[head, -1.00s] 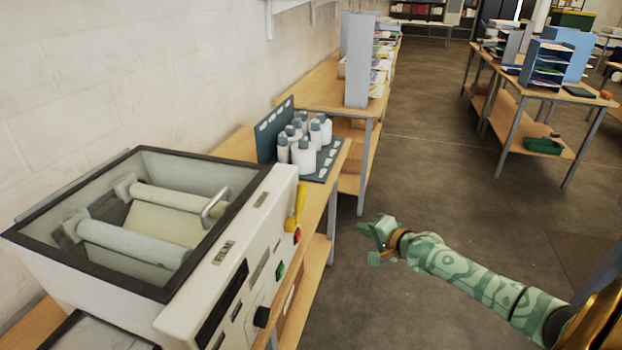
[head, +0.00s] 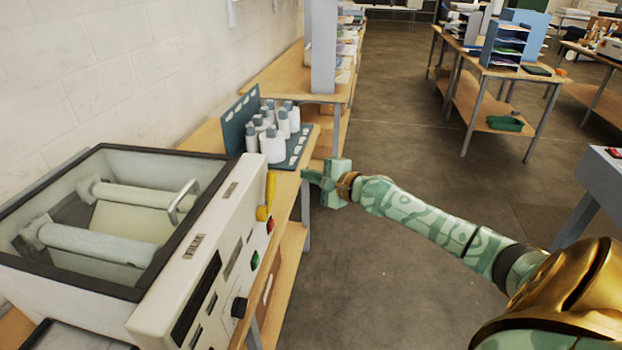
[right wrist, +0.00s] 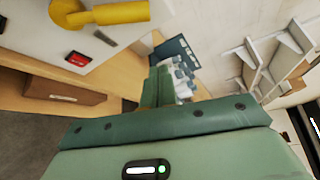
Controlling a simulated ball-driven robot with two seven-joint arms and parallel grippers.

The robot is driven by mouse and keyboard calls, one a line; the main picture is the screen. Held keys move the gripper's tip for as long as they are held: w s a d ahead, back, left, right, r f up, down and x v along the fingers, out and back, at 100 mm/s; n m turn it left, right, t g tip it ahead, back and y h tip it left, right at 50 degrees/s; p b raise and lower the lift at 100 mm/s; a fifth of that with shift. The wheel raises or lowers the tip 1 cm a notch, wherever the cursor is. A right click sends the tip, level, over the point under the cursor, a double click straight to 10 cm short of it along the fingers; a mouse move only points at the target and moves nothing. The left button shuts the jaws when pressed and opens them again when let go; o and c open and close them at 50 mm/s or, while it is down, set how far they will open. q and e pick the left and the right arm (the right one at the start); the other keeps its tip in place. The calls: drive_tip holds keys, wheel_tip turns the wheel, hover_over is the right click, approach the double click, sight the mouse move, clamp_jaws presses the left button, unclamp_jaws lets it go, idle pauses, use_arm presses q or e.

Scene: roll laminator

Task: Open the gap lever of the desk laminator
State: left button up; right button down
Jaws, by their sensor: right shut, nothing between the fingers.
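The desk laminator (head: 160,290) is a white box with a dark-rimmed open top showing two rollers, at the left of the head view. Its yellow gap lever (head: 267,197) stands roughly upright on the front panel, near the far end. The lever (right wrist: 115,13) also shows at the top left of the right wrist view, with its round hub. My right gripper (head: 310,176) is shut and empty, apart from the lever, to its right and slightly farther back. Its closed green fingers (right wrist: 158,88) show in the right wrist view. My left gripper is out of view.
White bottles (head: 272,140) stand on a dark rack behind the laminator.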

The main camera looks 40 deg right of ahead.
sight(267, 194)
drive_tip(key=w+a+p, duration=0.1)
drive_tip(key=w+a, duration=0.3)
drive_tip(key=shift+w+a+p, duration=0.3)
drive_tip(key=shift+p, duration=0.1)
drive_tip(key=shift+s+r, duration=0.1)
drive_tip(key=shift+r, duration=0.05)
drive_tip(key=shift+s+a+r, duration=0.1)
drive_tip(key=shift+a+r, duration=0.05)
drive_tip(key=shift+a, duration=0.05)
